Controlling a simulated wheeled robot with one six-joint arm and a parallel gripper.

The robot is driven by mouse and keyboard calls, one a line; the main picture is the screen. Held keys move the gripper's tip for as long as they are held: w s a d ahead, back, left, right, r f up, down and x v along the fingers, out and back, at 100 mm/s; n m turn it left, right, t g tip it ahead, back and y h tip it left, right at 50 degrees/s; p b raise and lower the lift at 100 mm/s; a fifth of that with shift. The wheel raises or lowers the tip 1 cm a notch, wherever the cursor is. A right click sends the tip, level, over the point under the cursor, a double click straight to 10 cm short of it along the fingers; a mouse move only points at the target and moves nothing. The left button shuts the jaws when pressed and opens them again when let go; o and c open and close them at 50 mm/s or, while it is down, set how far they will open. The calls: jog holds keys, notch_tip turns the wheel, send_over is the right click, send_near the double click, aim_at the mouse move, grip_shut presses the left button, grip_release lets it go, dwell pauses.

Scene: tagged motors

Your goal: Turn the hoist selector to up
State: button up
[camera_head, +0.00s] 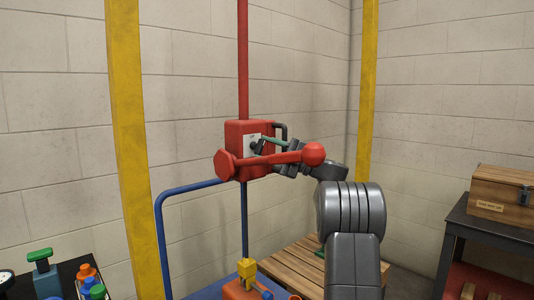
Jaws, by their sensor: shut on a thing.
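The red hoist box (236,134) hangs at the middle of the view, with a pale selector plate (252,138) on its front. My gripper (266,147) is at the front of the box, shut on the selector. A red lever (280,158) with a ball end crosses in front of my gripper and hides part of it. The selector's exact setting and the plate's lettering are too small to read.
A yellow post (126,130) stands at left, another (367,90) at right. A blue rail (160,225) runs below the box. A wooden pallet (300,262) lies low in the middle. A wooden chest (500,190) sits on a dark bench at right.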

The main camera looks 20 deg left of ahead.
jog(key=n+h+p, duration=0.1)
jog(key=n+h, duration=0.1)
jog(key=n, duration=0.1)
jog(key=shift+w+r+h+p, duration=0.15)
jog(key=shift+r+h+p, duration=0.15)
jog(key=shift+r+p, duration=0.05)
jog(key=shift+n+h+p, duration=0.55)
jog(key=shift+n+h, duration=0.05)
jog(key=shift+n, duration=0.1)
jog(key=o, duration=0.7)
jog(key=shift+d, duration=0.1)
jog(key=p+v, duration=0.2)
jog(key=v, duration=1.1)
jog(key=shift+d+r+p, duration=0.15)
jog(key=shift+d+p, duration=0.15)
jog(key=shift+w+a, duration=0.1)
